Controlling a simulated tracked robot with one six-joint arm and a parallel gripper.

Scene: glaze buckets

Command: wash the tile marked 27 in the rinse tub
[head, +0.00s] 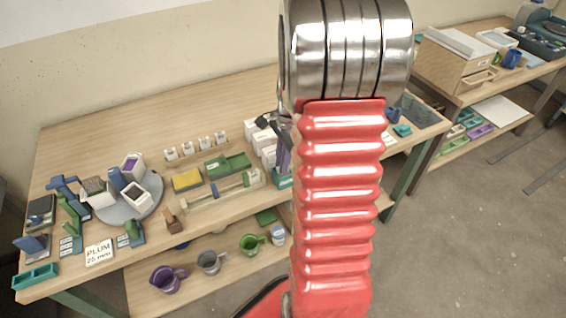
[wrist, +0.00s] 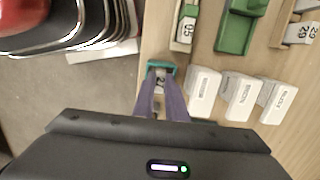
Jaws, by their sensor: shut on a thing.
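My gripper (wrist: 161,102) points down over the near edge of the bench, its two purple fingers closed on a small pale tile (wrist: 160,77). A digit that looks like 2 shows on the tile; the rest of its number is hidden. The tile's far end is at a small teal holder (wrist: 163,65); I cannot tell whether it is still seated there. In the head view my gripper (head: 284,152) is partly hidden behind my red arm, above the teal holder (head: 284,180). I cannot identify the rinse tub; a grey container (head: 416,108) shows at the bench's right end.
White labelled blocks (wrist: 204,90) stand close to the right of my gripper. A tile marked 05 (wrist: 186,31) and a green tray (wrist: 237,25) lie beyond.

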